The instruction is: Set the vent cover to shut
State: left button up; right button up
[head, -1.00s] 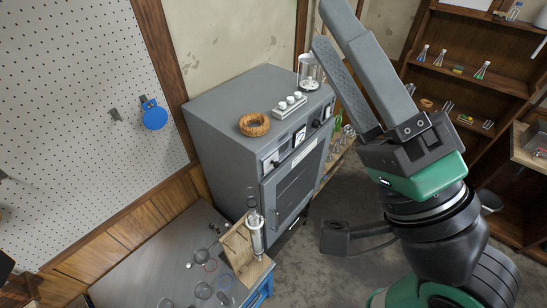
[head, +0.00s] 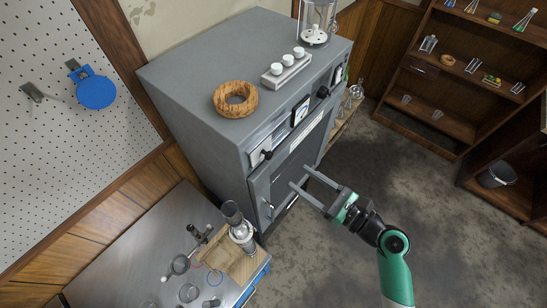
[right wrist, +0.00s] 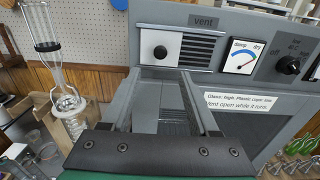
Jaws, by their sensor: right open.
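The vent cover (right wrist: 152,48) is a pale plate with a black knob (right wrist: 160,52) on the grey oven's front panel. In the right wrist view it sits at the left of its frame, and dark slats (right wrist: 198,49) show uncovered to its right, under a "vent" label. In the head view the cover (head: 257,158) is at the panel's left end. My right gripper (head: 299,177) is open and empty, in front of the oven door and below the panel. Its fingers (right wrist: 160,76) point toward the area just under the knob, apart from it. My left gripper is not in view.
The grey oven (head: 205,75) carries a cork ring (head: 235,99), a rack of white-capped items (head: 286,69) and a glass vessel. A dial (right wrist: 242,57) and black knob (right wrist: 289,65) lie right of the vent. Glassware stands on the bench (head: 130,255) at left.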

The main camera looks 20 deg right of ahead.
aim_at(271, 157)
jog(key=x, duration=1)
grip_shut()
dwell(1.0)
